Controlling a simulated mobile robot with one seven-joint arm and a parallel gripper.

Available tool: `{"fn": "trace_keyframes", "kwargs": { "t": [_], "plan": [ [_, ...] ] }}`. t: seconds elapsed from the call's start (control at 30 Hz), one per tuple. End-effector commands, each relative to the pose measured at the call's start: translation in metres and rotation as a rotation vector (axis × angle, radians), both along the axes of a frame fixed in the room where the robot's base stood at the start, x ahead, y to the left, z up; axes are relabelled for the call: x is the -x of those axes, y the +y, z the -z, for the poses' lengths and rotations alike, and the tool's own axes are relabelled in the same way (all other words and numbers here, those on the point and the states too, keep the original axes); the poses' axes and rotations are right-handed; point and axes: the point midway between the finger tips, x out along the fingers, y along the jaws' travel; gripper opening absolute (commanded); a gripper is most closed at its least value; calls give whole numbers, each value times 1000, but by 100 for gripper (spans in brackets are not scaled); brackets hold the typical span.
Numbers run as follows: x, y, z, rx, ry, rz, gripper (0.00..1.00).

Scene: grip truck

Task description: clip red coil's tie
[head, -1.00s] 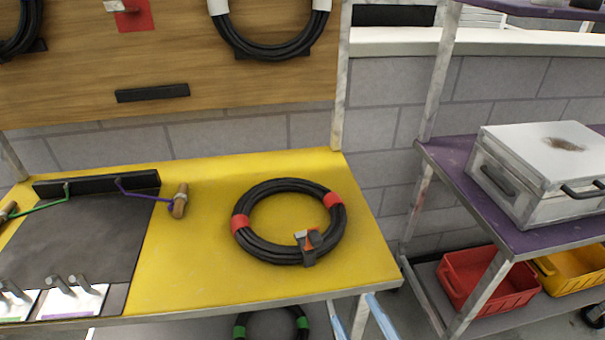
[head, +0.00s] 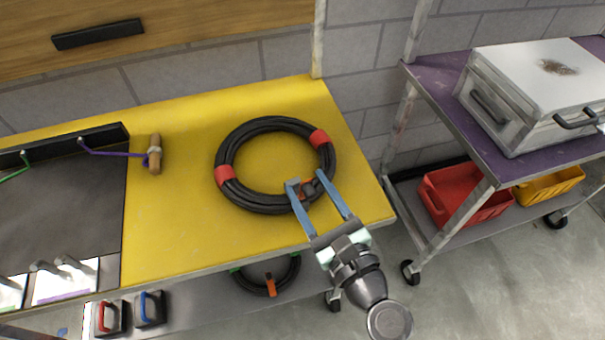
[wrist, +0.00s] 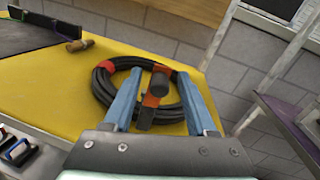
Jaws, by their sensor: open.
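The red coil (head: 240,132) is a black cable loop with two red bands, lying flat on the yellow tabletop (head: 180,225). It also shows in the wrist view (wrist: 103,88). Its tie (head: 308,188), an orange strap with a dark block, is on the coil's near right side; in the wrist view the tie (wrist: 154,96) stands up between my fingers. My gripper (head: 307,178) is open, its blue fingers either side of the tie, with gaps visible in the wrist view (wrist: 159,74). The fingers partly hide the tie in the head view.
A purple-shelved cart (head: 436,80) with a metal case (head: 535,95) stands right. The tabletop around the coil is clear.

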Motion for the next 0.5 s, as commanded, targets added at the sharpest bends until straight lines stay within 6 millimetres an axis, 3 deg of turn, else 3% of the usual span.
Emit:
{"fn": "trace_keyframes", "kwargs": {
  "t": [0.2, 0.5],
  "plan": [
    [-21, 12, 0, 1, -1, -1, 57],
    [-25, 13, 0, 2, -1, -1, 57]
  ]
}}
